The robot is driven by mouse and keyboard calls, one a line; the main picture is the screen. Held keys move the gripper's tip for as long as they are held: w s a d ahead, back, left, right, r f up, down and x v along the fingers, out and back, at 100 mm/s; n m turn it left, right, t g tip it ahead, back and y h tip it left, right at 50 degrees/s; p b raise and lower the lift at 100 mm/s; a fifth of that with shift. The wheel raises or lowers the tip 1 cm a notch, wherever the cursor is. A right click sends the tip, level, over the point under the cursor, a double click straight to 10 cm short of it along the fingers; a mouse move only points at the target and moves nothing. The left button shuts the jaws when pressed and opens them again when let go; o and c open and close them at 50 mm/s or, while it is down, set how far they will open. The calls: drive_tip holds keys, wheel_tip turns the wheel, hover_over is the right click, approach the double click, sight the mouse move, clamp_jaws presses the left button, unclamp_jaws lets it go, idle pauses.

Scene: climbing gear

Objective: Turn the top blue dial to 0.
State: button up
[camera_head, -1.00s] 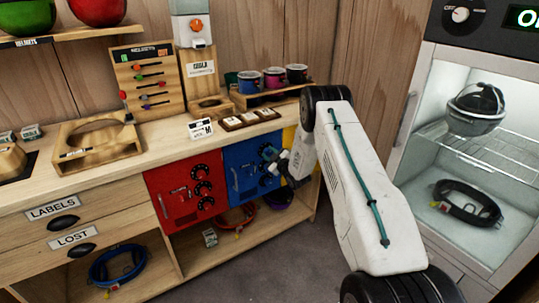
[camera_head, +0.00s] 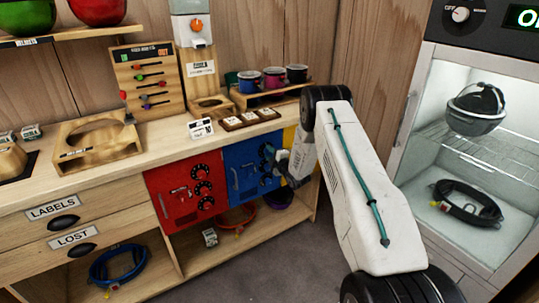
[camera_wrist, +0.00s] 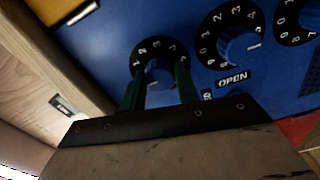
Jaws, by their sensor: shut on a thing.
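The blue locker door (camera_head: 242,183) is under the counter, between a red door and a yellow strip. In the wrist view, three black-ringed dials with white digits show on the blue panel (camera_wrist: 105,35). The leftmost, the top blue dial (camera_wrist: 158,74), is nearest the wooden counter edge. My gripper (camera_wrist: 159,88) has its two green fingers on either side of this dial's blue knob, shut on it. Digits 1, 2 and 3 show along its ring; the lower ring is hidden. The middle dial (camera_wrist: 229,38) and the third dial (camera_wrist: 308,18) stand free. My gripper (camera_head: 270,163) partly hides the dials in the head view.
The red door (camera_head: 178,197) with its own dials is left of the blue one. An "OPEN" label (camera_wrist: 232,80) sits below the middle dial. The counter edge (camera_wrist: 50,60) runs close to my gripper. A lit glass-fronted cabinet (camera_head: 480,150) stands right of my arm.

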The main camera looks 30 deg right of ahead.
drive_tip(key=shift+f, duration=0.15)
idle(0.4)
drive_tip(key=o, duration=1)
drive_tip(key=shift+c, duration=0.2)
drive_tip(key=s, duration=0.7)
drive_tip(key=shift+s, duration=0.4)
